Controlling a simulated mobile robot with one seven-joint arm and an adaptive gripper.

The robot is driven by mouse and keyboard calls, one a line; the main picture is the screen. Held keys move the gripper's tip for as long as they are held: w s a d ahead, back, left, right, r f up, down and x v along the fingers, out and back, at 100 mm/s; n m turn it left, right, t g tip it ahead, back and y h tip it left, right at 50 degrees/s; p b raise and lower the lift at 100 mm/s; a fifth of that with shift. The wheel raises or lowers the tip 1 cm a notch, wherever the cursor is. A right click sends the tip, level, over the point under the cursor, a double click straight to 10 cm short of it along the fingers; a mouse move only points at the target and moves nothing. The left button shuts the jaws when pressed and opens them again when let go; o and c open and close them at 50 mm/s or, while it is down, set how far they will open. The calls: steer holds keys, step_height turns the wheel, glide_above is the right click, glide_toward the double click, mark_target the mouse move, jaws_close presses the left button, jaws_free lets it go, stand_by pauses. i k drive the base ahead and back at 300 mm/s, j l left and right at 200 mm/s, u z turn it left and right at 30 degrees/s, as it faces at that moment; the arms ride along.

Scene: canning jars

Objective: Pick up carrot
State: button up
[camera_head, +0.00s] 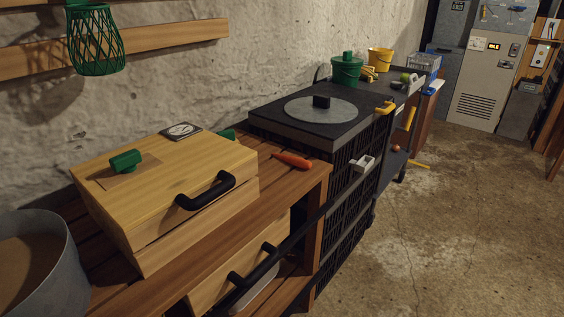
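An orange carrot (293,160) lies on the slatted wooden bench (268,186), near its right end. It sits in the gap between a wooden box and a black slatted unit. A small green thing, possibly its top or a separate object, shows to its left, partly behind the box. My gripper is not in view.
The wooden box (165,185) with a black handle stands left of the carrot. The black unit (320,112) with a round grey lid stands behind it. A metal tub (40,265) is at the lower left. Concrete floor (455,220) at the right is mostly clear.

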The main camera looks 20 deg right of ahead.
mark_target(302, 163)
steer(key=z, duration=0.55)
steer(key=i+l+z, duration=0.45)
steer(key=l, duration=0.15)
steer(key=i+l+z, duration=0.6)
steer(key=i+z, duration=0.15)
steer(key=i, duration=0.2)
steer(key=i+u, duration=0.4)
steer(key=i+l+u, duration=0.1)
steer(key=u, duration=0.3)
steer(key=i+l+u, duration=0.2)
steer(key=u, duration=0.2)
steer(key=i+u, duration=0.1)
steer(key=u, duration=0.3)
steer(key=i+l+u, duration=0.15)
steer(key=u, duration=0.2)
steer(key=i+l+u, duration=0.1)
steer(key=u, duration=0.3)
steer(key=l+u, duration=0.15)
steer(key=u, duration=0.2)
steer(key=i+l+u, duration=0.15)
steer(key=u, duration=0.25)
steer(key=i+l+u, duration=0.15)
steer(key=l+u, duration=0.25)
steer(key=j, duration=0.15)
